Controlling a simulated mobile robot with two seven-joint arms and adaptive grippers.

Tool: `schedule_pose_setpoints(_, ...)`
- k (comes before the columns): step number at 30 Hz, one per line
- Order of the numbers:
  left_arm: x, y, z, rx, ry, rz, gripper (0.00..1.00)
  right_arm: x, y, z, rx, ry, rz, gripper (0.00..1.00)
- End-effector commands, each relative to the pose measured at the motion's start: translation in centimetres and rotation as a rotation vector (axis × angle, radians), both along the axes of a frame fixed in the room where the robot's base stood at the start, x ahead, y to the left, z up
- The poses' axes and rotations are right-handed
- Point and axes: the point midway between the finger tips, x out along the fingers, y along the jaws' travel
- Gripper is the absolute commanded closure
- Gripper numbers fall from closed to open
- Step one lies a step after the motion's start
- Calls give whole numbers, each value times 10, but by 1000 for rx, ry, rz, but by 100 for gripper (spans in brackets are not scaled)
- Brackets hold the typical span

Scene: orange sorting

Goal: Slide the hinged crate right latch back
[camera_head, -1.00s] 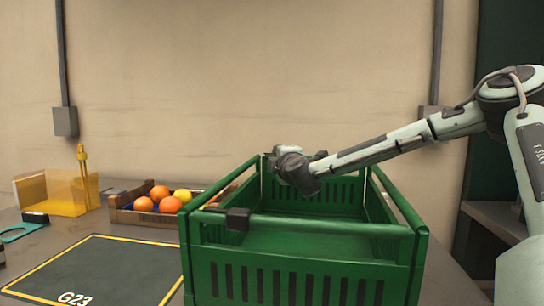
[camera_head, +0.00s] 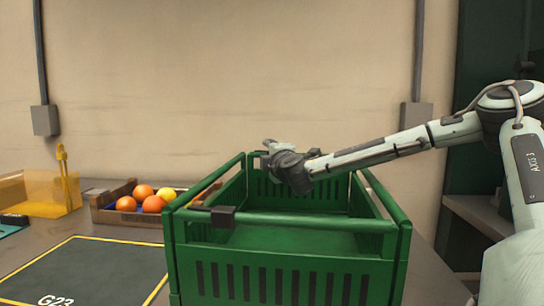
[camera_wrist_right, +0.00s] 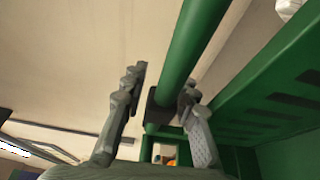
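The green hinged crate (camera_head: 285,245) stands open-topped in the head view, with a black latch (camera_head: 223,216) on its near rail. My right gripper (camera_head: 272,150) is at the crate's far side, by the far rail. In the right wrist view, my right gripper (camera_wrist_right: 160,84) is open, its two fingers on either side of a green rail (camera_wrist_right: 190,45) with a black latch (camera_wrist_right: 157,108) on it. The right finger lies close to the latch; I cannot tell whether it touches. My left gripper is out of view.
A wooden crate (camera_head: 120,214) with several oranges and a yellow fruit stands left of the green crate. A dark mat (camera_head: 90,270) marked G23 lies at front left. A yellow translucent bin (camera_head: 40,195) stands at far left. A wall is behind.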

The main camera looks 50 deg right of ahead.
Motion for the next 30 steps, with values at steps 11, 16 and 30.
schedule_pose_setpoints(11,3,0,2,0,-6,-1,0,-42,27,2,3,-5,3,72)
schedule_pose_setpoints(16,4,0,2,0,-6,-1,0,-65,41,2,1,-4,3,72)
schedule_pose_setpoints(30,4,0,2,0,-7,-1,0,-101,62,0,0,1,0,72)
